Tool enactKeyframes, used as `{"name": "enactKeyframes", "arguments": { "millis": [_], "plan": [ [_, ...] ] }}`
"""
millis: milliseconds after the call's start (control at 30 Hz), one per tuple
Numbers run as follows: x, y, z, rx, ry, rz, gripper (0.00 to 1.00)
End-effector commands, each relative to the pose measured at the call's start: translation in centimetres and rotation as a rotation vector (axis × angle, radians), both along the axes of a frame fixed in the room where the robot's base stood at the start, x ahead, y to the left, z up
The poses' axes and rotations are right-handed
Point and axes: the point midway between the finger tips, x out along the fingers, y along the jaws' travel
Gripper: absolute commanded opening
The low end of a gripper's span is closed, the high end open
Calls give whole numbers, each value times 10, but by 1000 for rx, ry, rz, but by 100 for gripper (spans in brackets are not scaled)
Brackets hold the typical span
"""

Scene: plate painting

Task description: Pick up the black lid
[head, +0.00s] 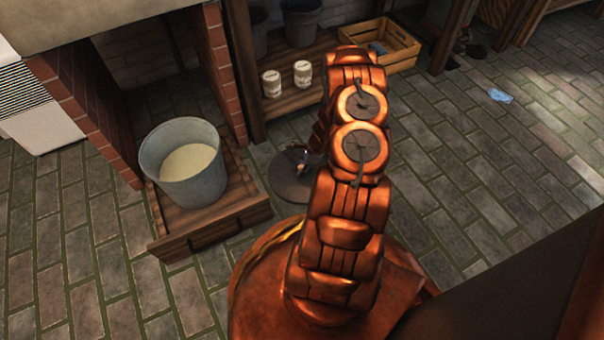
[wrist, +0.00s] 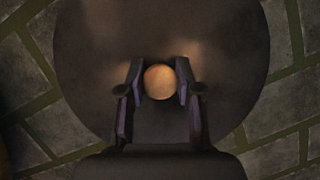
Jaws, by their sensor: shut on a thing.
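The black lid (wrist: 92,65) is a dark round disc with a pale orange-tan round knob (wrist: 159,82) at its centre. In the head view the lid (head: 288,186) shows low over the paved floor, to the right of the wooden drawer and partly hidden behind my arm. My gripper (wrist: 160,84) is shut on the lid's knob, with one dark finger on each side of it. In the head view my gripper (head: 304,160) is mostly hidden by my copper arm. I cannot tell whether the lid touches the floor.
A metal bucket (head: 206,180) with pale contents stands on a wooden drawer (head: 229,213) left of the lid. Two white cans (head: 272,84) stand on a low shelf (head: 292,101), near a wooden crate (head: 402,49). A blue cloth-like scrap (head: 500,96) lies on open floor at the right.

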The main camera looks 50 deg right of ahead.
Motion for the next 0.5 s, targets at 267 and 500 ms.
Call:
{"name": "enactKeyframes", "arguments": {
  "millis": [267,500],
  "plan": [
    [0,0,0,1,1,0,0],
    [0,0,0,1,1,0,0]
  ]
}}
